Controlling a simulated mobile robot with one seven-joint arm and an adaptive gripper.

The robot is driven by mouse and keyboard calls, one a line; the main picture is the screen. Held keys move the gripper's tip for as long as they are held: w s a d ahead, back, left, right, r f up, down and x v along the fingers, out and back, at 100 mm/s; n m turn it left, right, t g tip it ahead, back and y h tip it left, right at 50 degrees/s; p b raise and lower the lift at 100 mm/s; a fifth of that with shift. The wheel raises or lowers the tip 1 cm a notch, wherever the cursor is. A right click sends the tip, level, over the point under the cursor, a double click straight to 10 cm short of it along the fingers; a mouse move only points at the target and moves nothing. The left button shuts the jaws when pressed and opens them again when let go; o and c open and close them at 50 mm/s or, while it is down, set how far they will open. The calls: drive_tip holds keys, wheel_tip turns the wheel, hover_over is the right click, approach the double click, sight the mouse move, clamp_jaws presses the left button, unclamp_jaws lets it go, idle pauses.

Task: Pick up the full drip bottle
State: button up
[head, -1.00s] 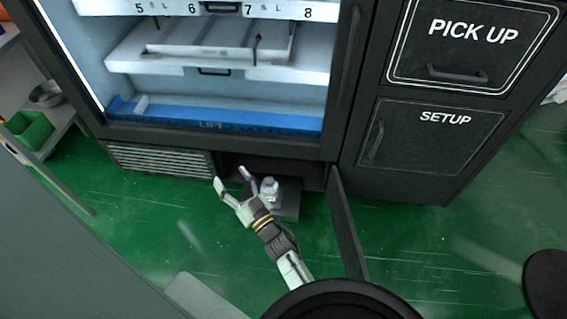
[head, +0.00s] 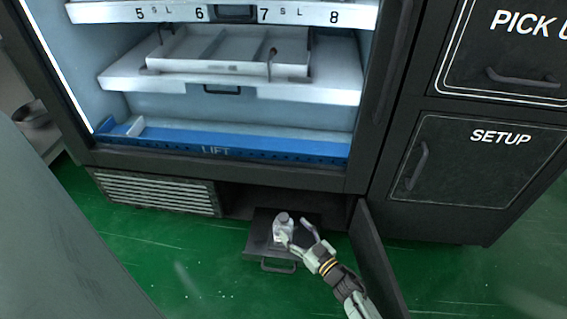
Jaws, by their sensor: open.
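The drip bottle (head: 282,226) is a small pale bottle with a grey cap. It stands upright on a dark pull-out tray (head: 257,240) below the vending machine, in front of the low opening. How full it is cannot be seen. My gripper (head: 297,231) is open, its fingers pointing up and left toward the bottle. One fingertip overlaps the bottle's lower part in the picture and the other is to its right. Whether they touch it cannot be told.
An open dark door (head: 376,262) stands just right of my arm. The blue lift bar (head: 220,146) and the machine's lower frame are above the opening. A vent grille (head: 160,192) is left of it. The green floor (head: 190,275) in front is clear.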

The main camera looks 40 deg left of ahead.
sight(287, 222)
drive_tip(key=x, duration=0.6)
drive_tip(key=shift+a+r, duration=0.15)
drive_tip(key=shift+a, duration=0.1)
drive_tip(key=shift+c, duration=0.6)
drive_tip(key=shift+d, duration=0.1)
clamp_jaws()
